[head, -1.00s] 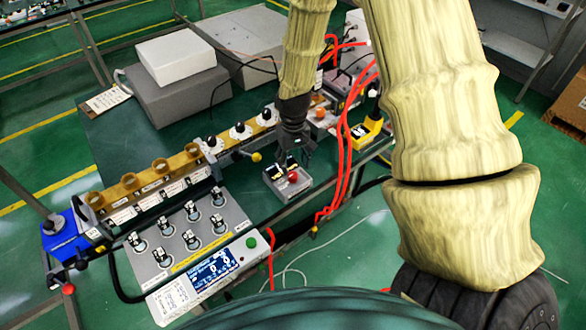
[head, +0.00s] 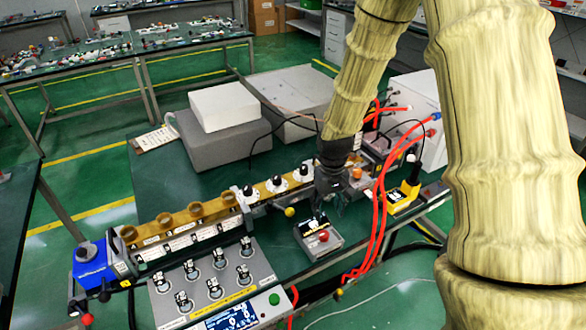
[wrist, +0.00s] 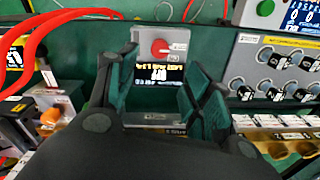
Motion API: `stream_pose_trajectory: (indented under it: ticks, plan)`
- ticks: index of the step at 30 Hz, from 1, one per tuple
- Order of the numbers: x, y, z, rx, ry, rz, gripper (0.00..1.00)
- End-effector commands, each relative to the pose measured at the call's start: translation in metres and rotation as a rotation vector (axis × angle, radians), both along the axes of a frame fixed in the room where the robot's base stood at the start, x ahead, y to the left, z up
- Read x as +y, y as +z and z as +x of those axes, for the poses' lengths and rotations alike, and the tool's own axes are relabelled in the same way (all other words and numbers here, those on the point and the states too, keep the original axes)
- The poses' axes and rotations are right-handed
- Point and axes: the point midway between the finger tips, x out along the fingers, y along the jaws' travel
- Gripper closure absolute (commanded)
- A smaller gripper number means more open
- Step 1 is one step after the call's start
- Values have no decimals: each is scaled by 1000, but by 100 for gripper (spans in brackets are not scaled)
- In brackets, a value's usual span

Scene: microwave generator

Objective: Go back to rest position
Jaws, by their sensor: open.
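My gripper (head: 332,202) hangs from my arm above the dark green bench, just behind a small grey box with a red button (head: 319,237). Its fingers are apart with nothing between them. In the wrist view my gripper (wrist: 152,85) has its green-padded fingers spread on either side of the same box. The red button (wrist: 160,47) and the lit yellow-and-white display show between and beyond the fingers. I cannot tell the exact height of the fingers above the box.
A control panel with several knobs (head: 197,278) and a row of brown rings (head: 163,221) lie to the left. Red cables (head: 377,228) and a yellow device (head: 405,196) are close on the right. White and grey boxes (head: 226,107) stand behind.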

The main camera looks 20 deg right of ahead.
Motion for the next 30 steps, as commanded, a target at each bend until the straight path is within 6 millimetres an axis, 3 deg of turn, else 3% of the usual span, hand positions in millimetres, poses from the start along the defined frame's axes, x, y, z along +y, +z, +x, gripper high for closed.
stream_pose_trajectory:
  ticks: [5, 8, 20, 30]
  plan:
    - [1, -3, -1, 1, 1, 0, 49]
    - [6, -17, -6, 3, 6, 1, 49]
    - [51, -132, -66, 1, 45, 12, 49]
    - [90, -221, -149, 2, 79, 17, 49]
